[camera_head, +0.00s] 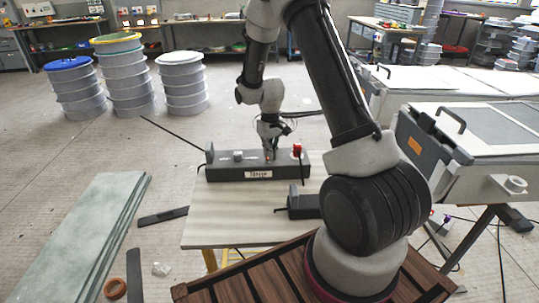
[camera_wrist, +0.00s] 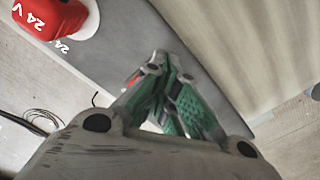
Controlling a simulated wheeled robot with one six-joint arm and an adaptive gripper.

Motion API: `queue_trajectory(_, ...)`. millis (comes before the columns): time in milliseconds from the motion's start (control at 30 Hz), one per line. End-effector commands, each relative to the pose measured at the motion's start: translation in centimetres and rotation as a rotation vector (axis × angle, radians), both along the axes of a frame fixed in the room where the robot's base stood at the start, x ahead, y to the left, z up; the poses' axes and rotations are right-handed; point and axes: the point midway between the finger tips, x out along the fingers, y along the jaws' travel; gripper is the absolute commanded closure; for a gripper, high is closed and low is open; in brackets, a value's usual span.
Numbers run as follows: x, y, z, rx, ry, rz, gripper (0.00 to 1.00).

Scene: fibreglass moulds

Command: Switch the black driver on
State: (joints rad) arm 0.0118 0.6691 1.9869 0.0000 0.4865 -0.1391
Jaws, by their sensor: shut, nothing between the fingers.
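The black driver (camera_head: 225,173) is a long dark box with a white label on its front, lying on a pale table. In the wrist view its dark grey top (camera_wrist: 225,85) runs diagonally under my fingers. My gripper (camera_head: 269,156) points down at the driver's top, right of its middle. In the wrist view my gripper (camera_wrist: 163,67) shows green-padded fingers closed with nothing held. I cannot tell whether the tips touch the top. A small orange-red spot (camera_wrist: 133,77) shows beside the fingertips, partly hidden by them. A red cap (camera_head: 297,149), marked 24 V in the wrist view (camera_wrist: 50,15), stands right of my gripper.
A grey-white knob (camera_head: 238,155) sits on the driver's left part. A smaller dark box (camera_head: 303,206) lies near the table's front right. The pale tabletop (camera_head: 225,220) is bare at front left. Ribbed drums (camera_head: 124,80) stand behind; a greenish panel stack (camera_head: 80,240) lies left.

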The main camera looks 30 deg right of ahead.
Motion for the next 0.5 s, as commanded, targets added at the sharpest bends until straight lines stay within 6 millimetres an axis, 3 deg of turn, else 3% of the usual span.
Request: queue_trajectory(500, 0.1, 0.0, 4.6, 0.0, -0.003, 0.0, 1.0)
